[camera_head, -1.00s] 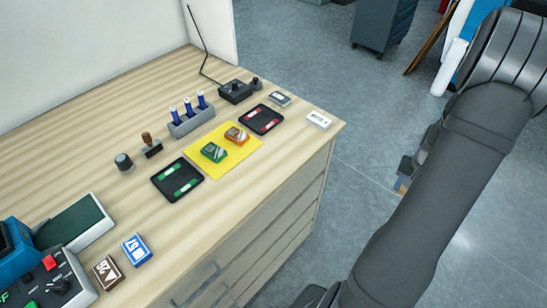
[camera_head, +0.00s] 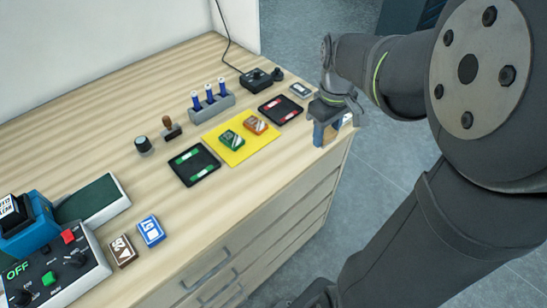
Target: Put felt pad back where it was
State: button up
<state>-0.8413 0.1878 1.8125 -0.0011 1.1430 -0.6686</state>
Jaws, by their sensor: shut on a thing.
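My gripper (camera_head: 328,134) points down at the right end of the desk, near its front edge. It is shut on a small tan thing (camera_head: 329,131), mostly hidden between the fingers. I cannot tell for sure that this is the felt pad. A yellow mat (camera_head: 238,157) lies on the desk to the left of my gripper, with a green block (camera_head: 231,140) and an orange block (camera_head: 255,124) on it. A dark green pad in a light frame (camera_head: 92,200) lies at the left.
A black tray with green strips (camera_head: 194,166) and one with red strips (camera_head: 281,109) flank the mat. Behind stand a grey holder with blue pens (camera_head: 211,106), a wooden-handled stamp (camera_head: 169,127) and a knob (camera_head: 143,145). A control box (camera_head: 50,275) is front left.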

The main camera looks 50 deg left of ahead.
jog(key=shift+s+a+r, duration=0.2)
jog(key=shift+s+r, duration=0.1)
jog(key=shift+s, duration=0.2)
jog(key=shift+s+a+n, duration=0.25)
jog(key=shift+s+n, duration=0.05)
send_over(274, 159)
notch_tip(274, 159, down, 7)
jog(key=shift+r, duration=0.1)
jog(key=shift+f, duration=2)
jog(key=shift+f, duration=0.1)
jog(key=o, duration=1)
jog(key=shift+o, duration=0.2)
notch_tip(274, 159, up, 12)
